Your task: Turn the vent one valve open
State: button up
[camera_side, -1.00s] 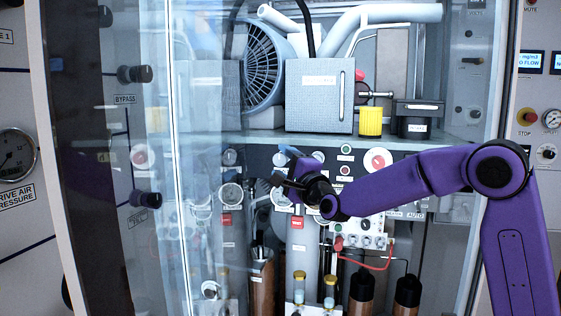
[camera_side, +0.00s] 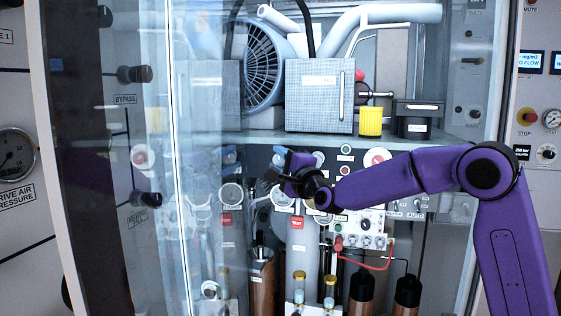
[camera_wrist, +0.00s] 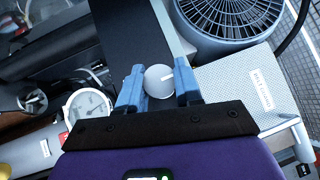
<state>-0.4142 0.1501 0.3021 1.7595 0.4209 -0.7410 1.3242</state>
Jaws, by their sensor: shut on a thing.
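In the wrist view, a round pale grey knob (camera_wrist: 158,76) with a short white line on its face sits between the two blue fingers of my gripper (camera_wrist: 159,88). The fingers are shut on it from both sides. I cannot read a label that confirms it as the vent one valve. In the side view, my gripper (camera_side: 271,176) is at the upper part of the panel, left of the middle, and the knob is hidden there. Two red tags (camera_side: 297,222) hang below gauges on the panel.
A clear door (camera_side: 165,120) stands open on the left. A shelf above carries a grey box (camera_side: 318,97), a fan (camera_side: 262,68) and a yellow cylinder (camera_side: 371,122). A red hose (camera_side: 372,266) and brown cylinders (camera_side: 361,292) are below. A gauge (camera_wrist: 88,104) is close to my gripper.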

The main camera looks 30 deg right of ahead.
jog(key=shift+n+g, duration=0.4)
jog(key=shift+n, duration=0.1)
jog(key=o, duration=1)
jog(key=shift+o, duration=0.2)
jog(key=s+f, duration=0.2)
jog(key=s, duration=1.5)
jog(key=shift+s+f, duration=0.15)
jog(key=shift+s, duration=0.05)
jog(key=shift+a, duration=0.1)
